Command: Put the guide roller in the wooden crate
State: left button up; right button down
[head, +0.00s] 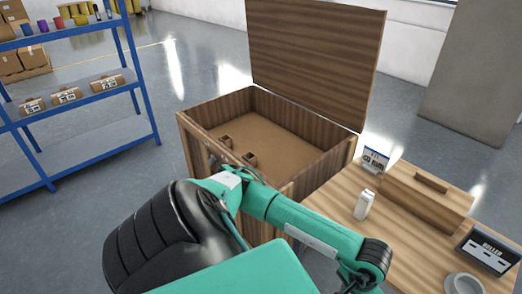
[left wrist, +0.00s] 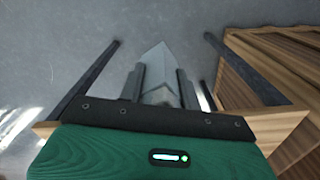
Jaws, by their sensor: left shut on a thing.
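The wooden crate (head: 222,103) stands open in the middle of the head view, its lid (head: 315,55) raised at the back. Two small wooden blocks sit on its floor near the left wall. In the left wrist view, my left gripper (left wrist: 158,75) is shut on a grey, metal-looking piece (left wrist: 157,62), which I take to be the guide roller; only part of it shows. Wood that looks like the crate (left wrist: 265,60) is to the right of the gripper in that view. In the head view my arm hides the left gripper and the piece. My right gripper is not in view.
A blue shelf (head: 100,150) stands at left. Floor between shelf and crate is clear.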

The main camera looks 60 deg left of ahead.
aim_at(276, 182)
jog(key=k+j, duration=0.1)
jog(key=j, duration=0.4)
jog(key=k+j, duration=0.1)
jog(key=j, duration=0.4)
jog(key=k+j, duration=0.1)
jog(key=j, duration=0.4)
jog(key=k+j, duration=0.1)
jog(key=j, duration=0.4)
jog(key=k+j, duration=0.1)
jog(key=j, duration=0.4)
jog(key=k+u, duration=0.05)
